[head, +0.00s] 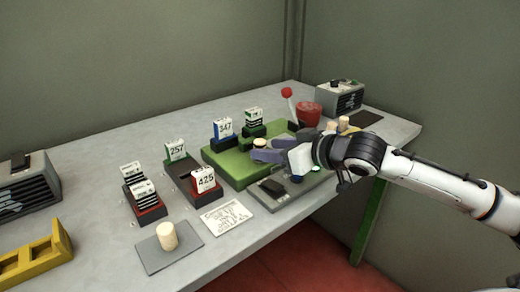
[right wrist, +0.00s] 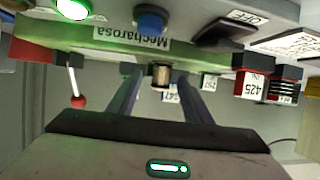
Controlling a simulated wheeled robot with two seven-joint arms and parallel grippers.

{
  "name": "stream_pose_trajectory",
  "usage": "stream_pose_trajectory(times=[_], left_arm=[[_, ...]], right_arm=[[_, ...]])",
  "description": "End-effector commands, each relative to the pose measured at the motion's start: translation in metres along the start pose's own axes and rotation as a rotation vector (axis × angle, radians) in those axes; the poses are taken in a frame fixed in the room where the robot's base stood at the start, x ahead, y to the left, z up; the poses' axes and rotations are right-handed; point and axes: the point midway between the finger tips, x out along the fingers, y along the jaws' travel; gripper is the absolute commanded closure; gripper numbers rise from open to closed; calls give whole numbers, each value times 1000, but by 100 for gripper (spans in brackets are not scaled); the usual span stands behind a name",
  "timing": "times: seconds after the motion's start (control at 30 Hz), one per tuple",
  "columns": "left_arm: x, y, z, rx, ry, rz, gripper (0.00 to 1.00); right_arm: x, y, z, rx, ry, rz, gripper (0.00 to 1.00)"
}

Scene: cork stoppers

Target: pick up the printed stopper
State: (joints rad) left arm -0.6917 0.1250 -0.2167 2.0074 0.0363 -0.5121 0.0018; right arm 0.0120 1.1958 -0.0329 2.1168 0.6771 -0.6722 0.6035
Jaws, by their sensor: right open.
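A short cork stopper (head: 260,142) stands on the green platform (head: 236,171) in the head view. In the right wrist view a stopper (right wrist: 161,76) with a pale end and darker side shows between my fingers; I cannot read any print on it. My right gripper (head: 258,148) reaches in from the right, its two fingers apart on either side of the stopper. The right wrist view shows the open fingers (right wrist: 161,98) with gaps beside the stopper. My left gripper is not in view.
Another stopper (head: 167,235) stands on a grey plate (head: 152,256) at the front. Two more (head: 343,124) stand beyond my right wrist. Numbered card holders, including 425 (head: 204,180), stand left of the platform. A red-knobbed lever (head: 287,92) rises behind.

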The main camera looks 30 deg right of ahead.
Motion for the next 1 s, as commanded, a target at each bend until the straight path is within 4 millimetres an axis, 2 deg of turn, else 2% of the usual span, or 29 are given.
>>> stream_pose_trajectory(times=[0.3,0.63,0.67,0.9,1.0], left_arm=[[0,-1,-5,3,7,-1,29],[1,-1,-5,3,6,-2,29],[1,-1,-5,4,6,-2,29],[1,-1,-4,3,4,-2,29],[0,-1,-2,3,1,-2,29]], right_arm=[[33,-2,-3,2,3,1,54],[38,-3,-2,-2,0,0,54],[38,-3,-2,-2,0,0,56],[38,-3,-2,-2,0,0,96],[38,-3,-2,-2,1,0,100]])
